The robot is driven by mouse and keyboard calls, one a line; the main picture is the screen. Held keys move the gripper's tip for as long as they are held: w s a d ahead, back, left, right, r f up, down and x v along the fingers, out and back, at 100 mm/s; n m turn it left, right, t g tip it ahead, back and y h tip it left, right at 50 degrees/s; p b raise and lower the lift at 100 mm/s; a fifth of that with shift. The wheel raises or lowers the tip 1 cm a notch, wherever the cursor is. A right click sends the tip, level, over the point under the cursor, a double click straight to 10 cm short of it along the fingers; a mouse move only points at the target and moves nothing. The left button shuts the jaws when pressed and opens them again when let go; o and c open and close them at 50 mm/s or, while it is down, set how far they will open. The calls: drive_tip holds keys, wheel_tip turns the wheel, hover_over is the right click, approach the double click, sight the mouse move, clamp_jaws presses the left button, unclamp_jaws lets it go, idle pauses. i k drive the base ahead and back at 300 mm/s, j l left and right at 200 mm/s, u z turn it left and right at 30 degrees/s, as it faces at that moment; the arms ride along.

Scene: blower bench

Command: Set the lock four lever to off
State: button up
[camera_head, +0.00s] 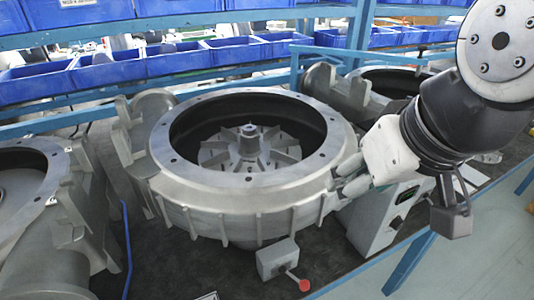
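A small grey box (277,260) stands in front of the middle blower housing, near the bench's front edge. A short lever with a red ball knob (304,285) sticks out from its lower right side. No readable label shows which lock it is or which position is off. My gripper (352,177) is at the right side of the middle blower housing (245,190), above and to the right of the lever and well apart from it. Its grey fingertips blend with the grey housing behind, so their opening and any contact are unclear.
More blower housings stand at left (30,170) and back right (385,85). A grey control box (375,220) stands below my gripper. Blue bins (110,70) line the shelf behind. A blue frame rail (410,262) runs along the front right.

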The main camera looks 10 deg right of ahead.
sight(305, 285)
drive_tip(key=k, duration=0.25)
drive_tip(key=i+l+u, duration=0.25)
drive_tip(key=l+u, duration=0.25)
drive_tip(key=l, duration=0.2)
drive_tip(key=k+j+u, duration=0.1)
drive_tip(key=j, duration=0.2)
drive_tip(key=k+j+u, duration=0.1)
drive_tip(key=j, duration=0.2)
drive_tip(key=k+j+u, duration=0.15)
drive_tip(key=j, duration=0.2)
drive_tip(key=k+j+u, duration=0.1)
drive_tip(key=j, duration=0.25)
